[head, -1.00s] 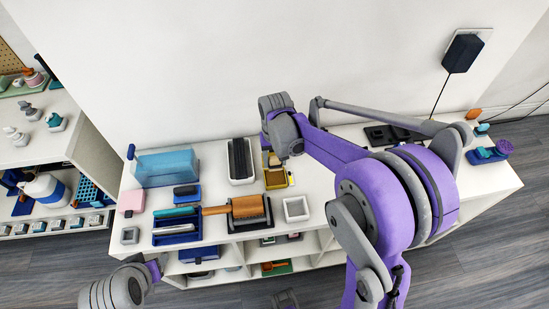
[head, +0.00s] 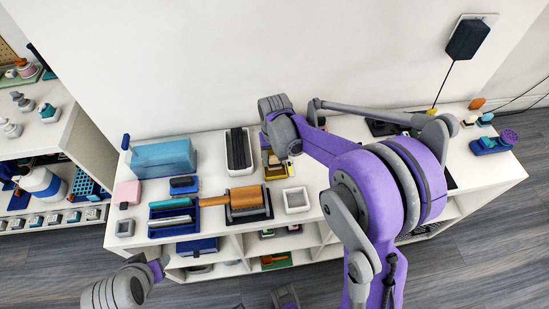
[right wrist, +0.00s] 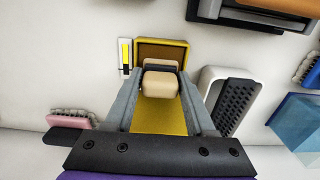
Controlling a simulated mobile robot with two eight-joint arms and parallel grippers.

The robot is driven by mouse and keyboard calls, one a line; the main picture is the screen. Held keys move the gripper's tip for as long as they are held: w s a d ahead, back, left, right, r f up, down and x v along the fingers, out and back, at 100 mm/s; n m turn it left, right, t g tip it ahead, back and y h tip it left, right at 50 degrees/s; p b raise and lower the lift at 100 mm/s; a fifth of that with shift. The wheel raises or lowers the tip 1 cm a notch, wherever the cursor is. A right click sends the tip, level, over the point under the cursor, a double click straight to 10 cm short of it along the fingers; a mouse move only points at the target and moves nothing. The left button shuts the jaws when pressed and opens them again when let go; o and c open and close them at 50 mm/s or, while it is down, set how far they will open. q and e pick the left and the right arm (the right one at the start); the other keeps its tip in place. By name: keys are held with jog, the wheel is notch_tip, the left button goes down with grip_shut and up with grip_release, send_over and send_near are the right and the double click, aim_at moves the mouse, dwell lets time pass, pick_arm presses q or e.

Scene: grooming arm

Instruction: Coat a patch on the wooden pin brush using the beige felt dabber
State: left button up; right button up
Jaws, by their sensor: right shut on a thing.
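The wooden pin brush (head: 244,196) lies on a dark pad near the table's front edge, its orange-brown handle pointing left. My right gripper (right wrist: 160,86) is shut on the beige felt dabber (right wrist: 160,84), a pale block with a dark band, seen between its fingers in the right wrist view. The dabber is at the yellow tray (right wrist: 146,43); I cannot tell whether it touches the tray. In the head view the tray (head: 268,176) is partly hidden by my right arm, and the right fingertips are hard to make out. My left gripper does not show clearly.
A white square tray (head: 296,208) stands right of the brush. A white holder with a black ridged insert (head: 239,150) stands behind it. A blue tray (head: 160,231) and a clear blue box (head: 164,158) are to the left. A wall bounds the table's back.

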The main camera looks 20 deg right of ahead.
aim_at(274, 156)
jog(key=shift+f+b, duration=0.5)
jog(key=shift+f, duration=0.1)
dwell(1.8)
jog(key=shift+r+p, duration=1.9)
jog(key=shift+r, duration=1.7)
jog(key=shift+f, duration=0.15)
